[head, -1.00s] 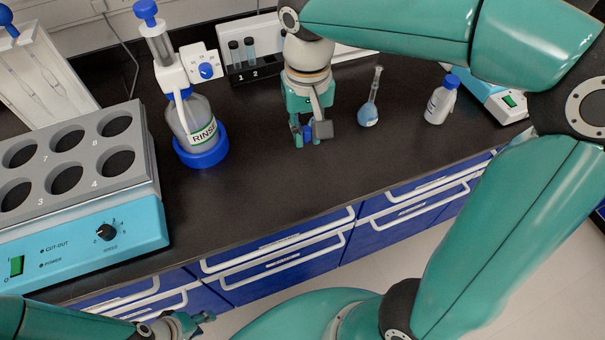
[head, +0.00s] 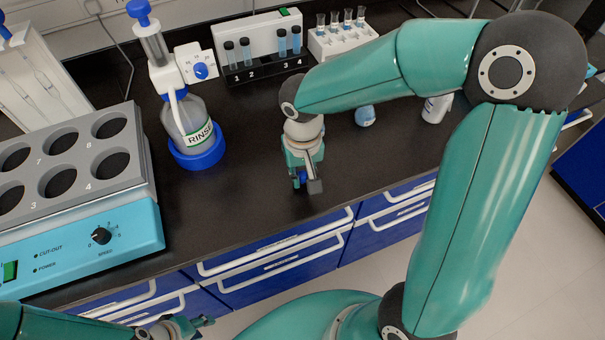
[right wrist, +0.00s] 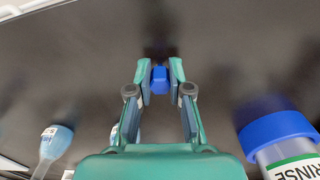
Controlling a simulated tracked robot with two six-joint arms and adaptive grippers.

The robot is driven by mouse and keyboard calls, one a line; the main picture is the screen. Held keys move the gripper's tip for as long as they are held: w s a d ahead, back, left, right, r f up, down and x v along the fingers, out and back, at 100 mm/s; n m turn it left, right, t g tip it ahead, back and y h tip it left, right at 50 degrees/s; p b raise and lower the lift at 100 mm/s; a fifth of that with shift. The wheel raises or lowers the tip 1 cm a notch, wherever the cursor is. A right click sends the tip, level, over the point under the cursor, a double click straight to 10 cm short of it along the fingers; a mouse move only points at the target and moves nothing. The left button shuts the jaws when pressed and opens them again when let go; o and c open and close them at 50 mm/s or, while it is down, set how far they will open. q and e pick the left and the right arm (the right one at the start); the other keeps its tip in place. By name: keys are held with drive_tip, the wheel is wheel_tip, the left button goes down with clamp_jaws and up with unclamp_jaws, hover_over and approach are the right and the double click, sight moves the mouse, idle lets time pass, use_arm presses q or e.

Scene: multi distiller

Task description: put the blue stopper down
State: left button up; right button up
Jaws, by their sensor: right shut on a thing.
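The blue stopper (right wrist: 159,80) is held between the fingertips of my right gripper (right wrist: 159,75), seen in the right wrist view. In the head view my right gripper (head: 304,182) points down over the black bench, close to its front edge. The stopper is mostly hidden by the fingers there. A dark shadow lies just past the fingertips in the right wrist view; I cannot tell whether the stopper touches the bench. My left gripper (head: 195,325) is at the bottom left, in front of the drawers and below the bench top; its finger gap is too small to judge.
The rinse bottle (head: 192,132) in its blue base stands left of my right gripper. A flask with blue liquid (head: 365,116) and a white bottle (head: 436,108) stand to the right, partly behind my arm. A tube rack (head: 265,70) is behind. The bench (head: 235,185) around the gripper is clear.

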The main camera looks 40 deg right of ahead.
sight(302, 176)
drive_tip(key=shift+f, duration=0.15)
drive_tip(key=o, duration=0.7)
wheel_tip(302, 176, up, 12)
drive_tip(key=shift+r+p, duration=0.25)
drive_tip(key=shift+p, duration=0.1)
drive_tip(key=shift+f, duration=0.1)
idle(0.4)
